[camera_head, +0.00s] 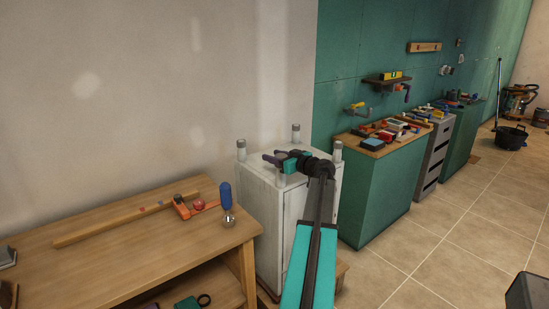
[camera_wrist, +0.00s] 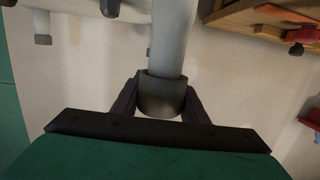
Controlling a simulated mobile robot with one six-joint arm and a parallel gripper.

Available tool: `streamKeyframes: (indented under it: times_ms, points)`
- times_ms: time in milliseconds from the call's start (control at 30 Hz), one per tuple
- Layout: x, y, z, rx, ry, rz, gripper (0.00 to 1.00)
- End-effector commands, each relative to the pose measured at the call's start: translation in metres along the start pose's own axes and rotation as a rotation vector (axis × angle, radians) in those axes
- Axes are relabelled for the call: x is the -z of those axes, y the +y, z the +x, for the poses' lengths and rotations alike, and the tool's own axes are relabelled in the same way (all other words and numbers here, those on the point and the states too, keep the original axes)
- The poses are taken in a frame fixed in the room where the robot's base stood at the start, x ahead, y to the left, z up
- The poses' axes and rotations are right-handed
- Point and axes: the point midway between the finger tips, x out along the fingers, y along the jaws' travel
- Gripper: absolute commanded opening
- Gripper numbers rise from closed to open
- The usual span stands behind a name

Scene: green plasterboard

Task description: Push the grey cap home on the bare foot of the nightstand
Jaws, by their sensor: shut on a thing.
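The white nightstand (camera_head: 299,179) stands with its feet pointing up, beside the wooden bench. Three feet show grey caps in the head view: at the left (camera_head: 241,149), back (camera_head: 296,133) and right (camera_head: 337,151). My gripper (camera_head: 277,160) is over the nightstand's near part. In the wrist view my gripper (camera_wrist: 160,93) is shut on the grey cap (camera_wrist: 159,99), one dark finger on each side. The pale bare foot (camera_wrist: 168,42) runs into line with the cap and meets its rim. How deep the foot sits inside is hidden. My gripper hides this foot in the head view.
A green cabinet (camera_head: 378,190) with tools on top stands to the right. The tiled floor (camera_head: 430,245) is open at right.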

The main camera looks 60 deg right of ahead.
Motion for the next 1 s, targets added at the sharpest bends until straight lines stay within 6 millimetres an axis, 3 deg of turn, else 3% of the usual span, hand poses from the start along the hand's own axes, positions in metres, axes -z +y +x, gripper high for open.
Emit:
streamKeyframes:
  times_ms: [1000]
  points:
    - [-0.017,0.0,0.003,0.0,0.0,0.0,0.18]
